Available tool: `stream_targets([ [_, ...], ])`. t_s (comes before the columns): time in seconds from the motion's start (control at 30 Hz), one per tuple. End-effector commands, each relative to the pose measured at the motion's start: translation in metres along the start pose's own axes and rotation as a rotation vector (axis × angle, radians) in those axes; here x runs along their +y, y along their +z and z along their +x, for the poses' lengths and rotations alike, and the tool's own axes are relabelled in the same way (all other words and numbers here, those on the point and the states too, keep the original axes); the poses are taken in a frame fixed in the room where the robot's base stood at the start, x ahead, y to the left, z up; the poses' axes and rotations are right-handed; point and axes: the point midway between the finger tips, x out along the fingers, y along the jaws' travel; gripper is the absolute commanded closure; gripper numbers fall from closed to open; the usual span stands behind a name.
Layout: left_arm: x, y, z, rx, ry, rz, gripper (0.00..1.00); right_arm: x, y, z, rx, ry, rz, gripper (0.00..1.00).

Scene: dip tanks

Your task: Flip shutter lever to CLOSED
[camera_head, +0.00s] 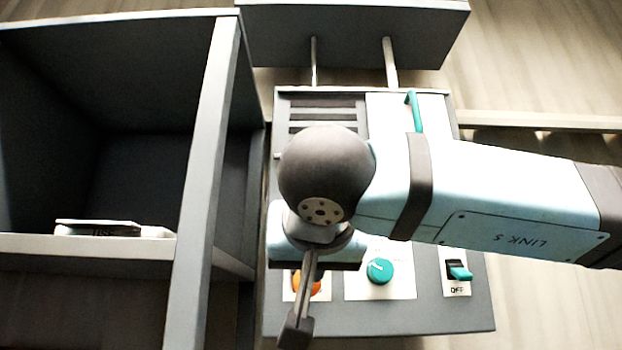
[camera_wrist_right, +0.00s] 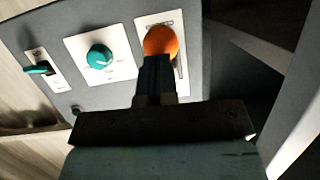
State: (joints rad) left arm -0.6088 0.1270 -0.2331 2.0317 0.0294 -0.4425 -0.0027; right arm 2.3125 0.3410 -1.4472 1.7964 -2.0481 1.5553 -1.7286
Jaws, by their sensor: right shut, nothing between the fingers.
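The lever with an orange knob (camera_wrist_right: 161,41) stands on a white slotted plate in the right wrist view. I take it for the shutter lever; its lettering is too blurred to read. My right arm covers part of the panel in the head view. My left gripper is not in view.
On the same grey panel (camera_head: 430,318) are a teal dial (camera_head: 380,271) and a teal switch (camera_head: 460,271) with OFF below it. A teal handle (camera_head: 414,111) stands at the back. A dark open cabinet (camera_head: 209,150) is close on the left.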

Motion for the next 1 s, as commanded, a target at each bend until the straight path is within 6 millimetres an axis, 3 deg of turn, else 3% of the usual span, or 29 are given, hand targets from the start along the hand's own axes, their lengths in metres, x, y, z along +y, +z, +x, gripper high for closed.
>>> stream_targets([
  [0.37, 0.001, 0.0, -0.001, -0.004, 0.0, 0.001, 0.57, -0.002, -0.006, -0.007, 0.001, -0.003, -0.001, 1.0],
  [0.53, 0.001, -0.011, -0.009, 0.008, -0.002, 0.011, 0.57, -0.009, -0.023, -0.032, 0.002, -0.01, -0.004, 1.0],
  [0.8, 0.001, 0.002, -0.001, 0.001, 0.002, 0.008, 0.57, -0.008, -0.013, -0.091, 0.002, -0.012, -0.004, 1.0],
  [1.0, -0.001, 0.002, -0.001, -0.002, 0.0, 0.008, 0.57, -0.008, -0.011, -0.12, 0.001, -0.01, -0.003, 1.0],
])
